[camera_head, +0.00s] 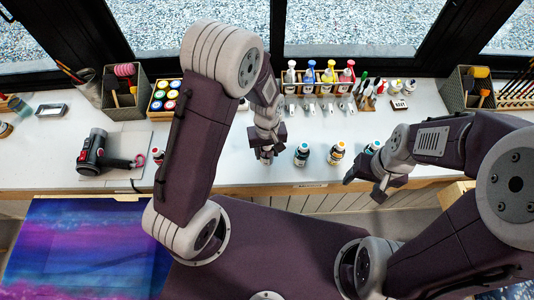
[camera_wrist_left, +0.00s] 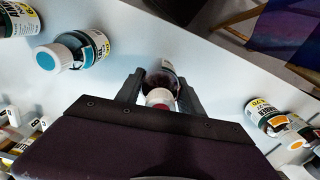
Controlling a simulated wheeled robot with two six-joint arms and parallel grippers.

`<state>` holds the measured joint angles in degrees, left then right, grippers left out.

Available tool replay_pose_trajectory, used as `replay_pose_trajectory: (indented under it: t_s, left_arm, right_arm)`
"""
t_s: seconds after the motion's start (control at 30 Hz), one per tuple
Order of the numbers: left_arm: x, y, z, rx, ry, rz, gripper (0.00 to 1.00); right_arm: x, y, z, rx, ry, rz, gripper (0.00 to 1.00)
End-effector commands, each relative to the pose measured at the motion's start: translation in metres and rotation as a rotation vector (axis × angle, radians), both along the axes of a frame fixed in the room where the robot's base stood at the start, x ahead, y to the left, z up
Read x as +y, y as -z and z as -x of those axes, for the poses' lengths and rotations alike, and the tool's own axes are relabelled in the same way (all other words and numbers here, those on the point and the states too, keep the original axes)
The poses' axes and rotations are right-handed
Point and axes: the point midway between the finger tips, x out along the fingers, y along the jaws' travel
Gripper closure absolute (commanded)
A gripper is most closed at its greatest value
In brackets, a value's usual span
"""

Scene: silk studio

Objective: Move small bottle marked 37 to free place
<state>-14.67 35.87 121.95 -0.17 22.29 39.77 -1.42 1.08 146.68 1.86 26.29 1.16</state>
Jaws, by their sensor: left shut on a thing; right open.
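My left gripper (camera_head: 267,148) is over the white table, shut on a small dark bottle. In the left wrist view the bottle (camera_wrist_left: 160,84) stands between the two fingers, with a pale and reddish cap towards the camera. Its label number is hidden, so I cannot read a 37 on it. I cannot tell whether it touches the table. My right gripper (camera_head: 363,188) is open and empty near the table's front edge, to the right.
A blue-capped bottle (camera_head: 302,154), an orange-capped bottle (camera_head: 337,152) and another blue-capped bottle (camera_head: 373,147) stand to the right. A rack of coloured bottles (camera_head: 318,80) is behind. A black hand tool (camera_head: 97,152) lies at left. Bare table lies left of the tool.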

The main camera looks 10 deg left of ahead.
Motion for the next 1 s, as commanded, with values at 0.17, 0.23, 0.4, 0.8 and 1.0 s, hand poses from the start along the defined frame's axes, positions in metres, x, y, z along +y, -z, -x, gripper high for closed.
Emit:
replay_pose_trajectory:
  t_s: [0.17,0.23,0.4,0.8,1.0]
  left_arm:
    - [0.0,0.017,0.0,-0.001,0.0,0.0,0.99]
    - [0.0,0.017,-0.001,-0.003,0.0,0.001,0.99]
    - [0.0,0.019,-0.001,-0.002,0.0,0.0,0.99]
    - [0.0,0.02,-0.001,-0.001,0.0,0.0,0.33]
    - [0.0,0.006,-0.002,-0.005,0.0,0.001,0.33]
  right_arm:
    - [0.0,0.0,0.0,0.0,0.0,0.0,0.33]
    - [0.0,0.0,0.0,0.0,0.0,0.0,0.33]
    - [0.0,0.001,0.0,0.0,0.0,0.0,0.33]
    - [0.0,0.002,0.0,0.0,0.0,0.0,0.33]
    - [0.0,0.0,0.0,0.0,0.0,0.0,0.33]
